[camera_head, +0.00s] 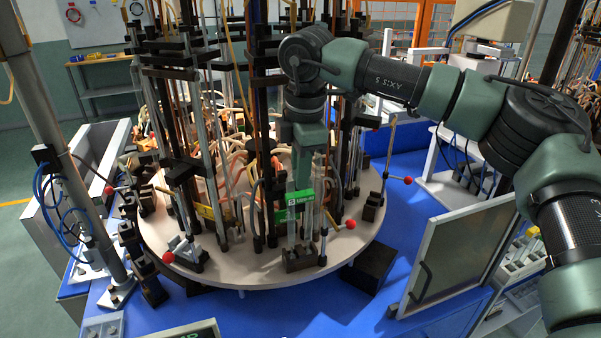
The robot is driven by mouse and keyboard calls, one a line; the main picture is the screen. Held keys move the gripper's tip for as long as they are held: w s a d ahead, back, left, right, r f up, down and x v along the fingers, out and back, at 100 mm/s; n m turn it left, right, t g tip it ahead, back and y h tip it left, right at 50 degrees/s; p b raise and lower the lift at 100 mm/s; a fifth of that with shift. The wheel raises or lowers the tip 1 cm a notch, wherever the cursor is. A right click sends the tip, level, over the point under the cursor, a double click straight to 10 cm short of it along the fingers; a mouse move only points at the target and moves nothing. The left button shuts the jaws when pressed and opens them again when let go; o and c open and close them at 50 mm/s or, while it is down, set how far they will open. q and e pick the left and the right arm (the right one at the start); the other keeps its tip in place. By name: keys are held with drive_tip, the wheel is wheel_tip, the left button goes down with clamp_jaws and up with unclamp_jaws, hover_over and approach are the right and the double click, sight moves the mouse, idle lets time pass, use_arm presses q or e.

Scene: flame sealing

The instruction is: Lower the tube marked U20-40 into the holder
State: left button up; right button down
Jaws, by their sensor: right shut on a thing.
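My right arm comes in from the right. Its gripper (302,180) points down over the front of the round turntable. It is shut on a slim clear tube (308,222), which hangs about upright below the fingers. A green tag with white print (299,198) shows at the fingertips; the print is too small to read. A dark block-like holder (301,258) sits at the turntable's front edge, below the gripper. I cannot tell whether the tube's lower end is in the holder or just above it. My left gripper is not in view.
The pale round turntable (238,272) carries several tall dark rods, hoses and red-knobbed levers (350,225) close around the gripper. A framed door panel (455,255) stands at the right. A metal post (60,150) stands at the left.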

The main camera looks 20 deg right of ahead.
sight(301, 194)
drive_tip(key=shift+f+b, duration=0.45)
drive_tip(key=shift+b, duration=0.05)
drive_tip(key=shift+r, duration=0.25)
drive_tip(key=shift+r, duration=0.25)
idle(0.3)
drive_tip(key=shift+p, duration=0.4)
idle(0.5)
drive_tip(key=shift+b, duration=0.65)
idle(2.1)
drive_tip(key=shift+f+b, duration=1.5)
drive_tip(key=shift+f, duration=0.2)
idle(0.6)
drive_tip(key=c, duration=1.3)
unclamp_jaws()
